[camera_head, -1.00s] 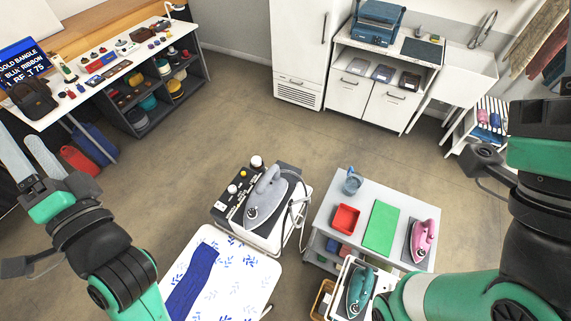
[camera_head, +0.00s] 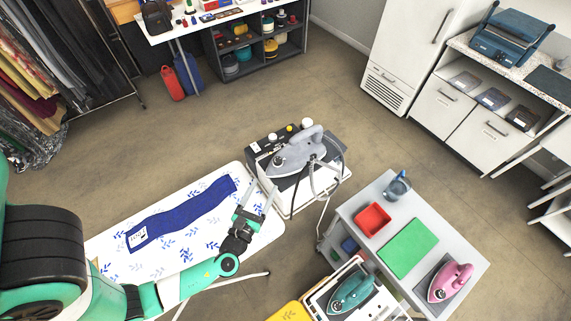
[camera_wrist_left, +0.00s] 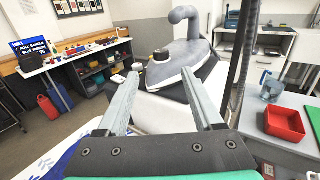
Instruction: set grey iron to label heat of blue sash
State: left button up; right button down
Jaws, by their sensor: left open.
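The grey iron (camera_head: 300,150) rests on the dark-topped steam station (camera_head: 262,150) beyond the right end of the ironing board. It also shows in the left wrist view (camera_wrist_left: 190,60), with a dark round knob (camera_wrist_left: 161,57) near its front; the knob's setting is too small to read. The blue sash (camera_head: 185,212) lies along the board. A white label (camera_head: 137,237) is at its left end; its marks are too small to read. My left gripper (camera_head: 258,192) is open and empty over the board's right end, pointing at the iron, apart from it. My right gripper is out of view.
The white ironing board (camera_head: 215,250) lies under my left arm. A grey cart (camera_head: 400,205) to the right holds a red tray (camera_head: 373,219), a green mat (camera_head: 408,248), a jug (camera_head: 398,187) and a pink iron (camera_head: 449,283). A teal iron (camera_head: 351,291) stands nearer. A cord hangs by the grey iron.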

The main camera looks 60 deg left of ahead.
aim_at(276, 164)
pick_arm(q)
jog(key=x, duration=1.2)
jog(key=shift+r+b, duration=0.1)
jog(key=shift+b, duration=0.2)
jog(key=shift+d, duration=0.1)
grip_shut()
